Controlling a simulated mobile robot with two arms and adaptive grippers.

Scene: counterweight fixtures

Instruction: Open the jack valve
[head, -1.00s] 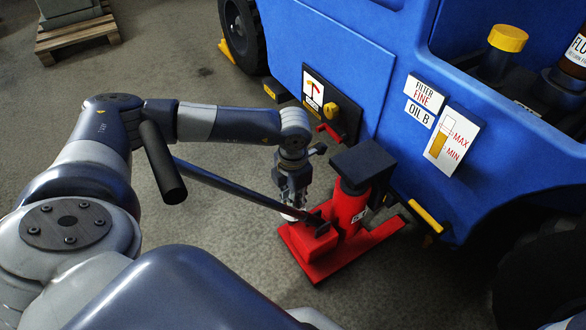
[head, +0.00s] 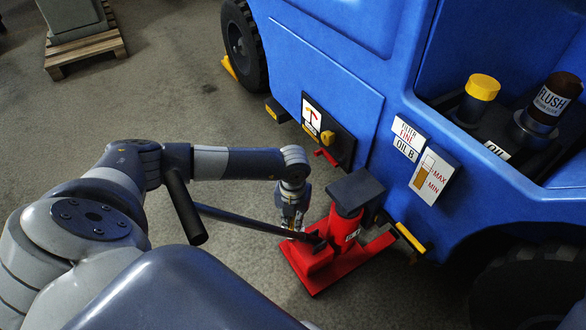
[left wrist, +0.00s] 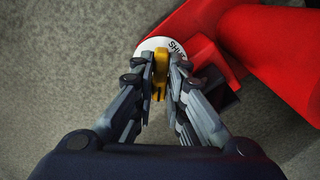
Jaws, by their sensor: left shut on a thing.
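The red jack (head: 340,236) stands on the floor beside the blue vehicle, with a dark block on top and a long dark handle (head: 240,220) running to the left. My left gripper (head: 289,222) points down at the jack's left side. In the left wrist view, its fingers (left wrist: 160,76) are shut on a small yellow valve knob (left wrist: 160,72). A round white plate (left wrist: 155,47) with partly hidden lettering lies behind the knob, beside the red jack body (left wrist: 270,45). My right gripper is not seen.
The blue vehicle (head: 340,60) fills the right, with a yellow-and-red valve panel (head: 327,132) low on its side and a yellow-capped filler (head: 483,87) above. A pallet (head: 85,50) stands far left. Grey floor (head: 180,100) lies open between.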

